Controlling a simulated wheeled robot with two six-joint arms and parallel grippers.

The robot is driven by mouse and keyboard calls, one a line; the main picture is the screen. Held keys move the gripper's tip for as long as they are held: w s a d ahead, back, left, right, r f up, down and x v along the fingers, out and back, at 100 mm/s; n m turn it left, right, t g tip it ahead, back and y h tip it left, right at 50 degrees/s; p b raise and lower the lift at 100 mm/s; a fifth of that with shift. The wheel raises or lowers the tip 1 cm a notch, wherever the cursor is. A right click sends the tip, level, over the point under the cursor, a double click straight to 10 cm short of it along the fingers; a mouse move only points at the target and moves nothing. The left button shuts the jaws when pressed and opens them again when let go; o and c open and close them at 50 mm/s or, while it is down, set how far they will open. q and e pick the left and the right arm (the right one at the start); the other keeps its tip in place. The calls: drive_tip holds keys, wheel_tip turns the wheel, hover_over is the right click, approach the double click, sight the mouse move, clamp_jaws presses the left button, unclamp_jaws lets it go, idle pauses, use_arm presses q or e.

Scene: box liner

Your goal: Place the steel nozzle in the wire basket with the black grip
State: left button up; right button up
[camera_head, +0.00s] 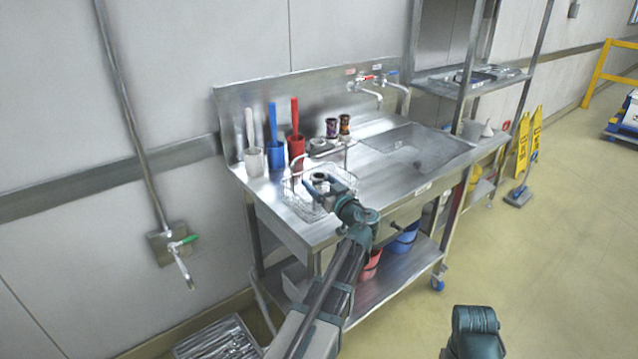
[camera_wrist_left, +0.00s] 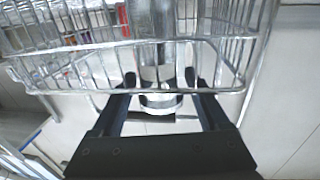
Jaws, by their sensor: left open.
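The wire basket (camera_head: 342,175) stands on the steel counter near its front left edge. My left gripper (camera_head: 318,186) is at the basket. In the left wrist view my open fingers (camera_wrist_left: 160,85) stand on either side of a shiny steel cylinder (camera_wrist_left: 158,62), which looks like the steel nozzle. The basket's wires (camera_wrist_left: 85,55) cross around it, and I cannot tell what it rests on. In the head view a round steel piece (camera_head: 320,176) shows at my fingers inside the basket's outline. A black grip cannot be made out clearly.
White (camera_head: 254,162), blue (camera_head: 276,156) and red (camera_head: 296,150) cups with upright handles stand at the back left. Two dark patterned containers (camera_head: 338,127) stand behind the basket. A sink (camera_head: 415,150) with taps lies to the right. Yellow floor signs (camera_head: 530,145) stand further right.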

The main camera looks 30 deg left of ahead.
use_arm(q)
drive_tip(key=shift+r, duration=0.3)
drive_tip(key=v, duration=1.2)
drive_tip(key=shift+f, duration=0.15)
drive_tip(key=s+d+f+m+g+h, duration=0.35)
drive_tip(key=s+d+f, duration=0.2)
drive_tip(key=f, duration=0.25)
drive_tip(key=s+d+f+m+g+h, duration=0.2)
drive_tip(key=s+d+f+m+h, duration=0.25)
drive_tip(key=d+f, duration=0.3)
drive_tip(key=s+d+f+m+g+h, duration=0.2)
drive_tip(key=s+d+f+m+h, duration=0.1)
drive_tip(key=s+d+m, duration=0.1)
drive_tip(key=s+d+f+m+g+h, duration=0.1)
drive_tip(key=s+d+f+m+h, duration=0.2)
drive_tip(key=s+d, duration=0.4)
drive_tip(key=shift+d+m+g, duration=0.35)
drive_tip(key=shift+d+m, duration=0.05)
drive_tip(key=shift+d, duration=0.55)
drive_tip(key=shift+f, duration=0.15)
